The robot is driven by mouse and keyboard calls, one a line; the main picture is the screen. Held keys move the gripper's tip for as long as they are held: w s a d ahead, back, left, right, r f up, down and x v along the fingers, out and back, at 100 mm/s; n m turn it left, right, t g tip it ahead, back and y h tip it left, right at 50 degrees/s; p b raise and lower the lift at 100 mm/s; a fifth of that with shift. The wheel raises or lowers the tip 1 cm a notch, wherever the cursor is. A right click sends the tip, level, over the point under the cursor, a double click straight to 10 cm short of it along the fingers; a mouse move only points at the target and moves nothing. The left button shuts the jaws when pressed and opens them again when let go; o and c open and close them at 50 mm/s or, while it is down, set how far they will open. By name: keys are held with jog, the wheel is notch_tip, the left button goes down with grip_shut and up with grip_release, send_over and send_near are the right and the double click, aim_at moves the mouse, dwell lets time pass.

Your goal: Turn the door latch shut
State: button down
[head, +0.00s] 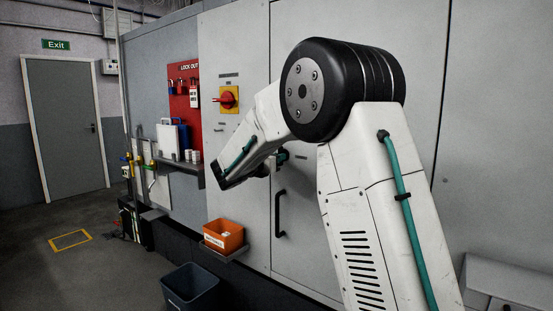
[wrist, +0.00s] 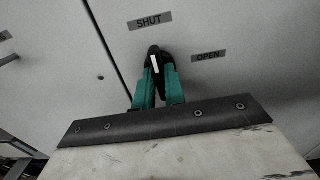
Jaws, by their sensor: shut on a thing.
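The door latch (wrist: 154,54) is a dark lever with a white stripe on the grey cabinet door (wrist: 250,25). It points upward in the wrist view, just below the SHUT label (wrist: 149,21). The OPEN label (wrist: 208,56) is to its right. My gripper (wrist: 161,78), with green fingers, is shut on the latch and hides part of it. In the head view my gripper (head: 279,157) is at the door, mostly behind my arm, and the latch cannot be made out there.
A black door handle (head: 279,213) stands below my gripper. To the left are a red lockout board (head: 183,110), a red and yellow switch (head: 228,98), a small shelf (head: 180,166) and an orange bin (head: 223,236). A grey bin (head: 190,288) stands on the floor.

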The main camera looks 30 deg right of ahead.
jog(key=c, duration=1.5)
grip_release()
jog(key=shift+o, duration=0.2)
jog(key=v, duration=0.7)
jog(key=shift+s+a, duration=0.15)
jog(key=shift+a, duration=0.2)
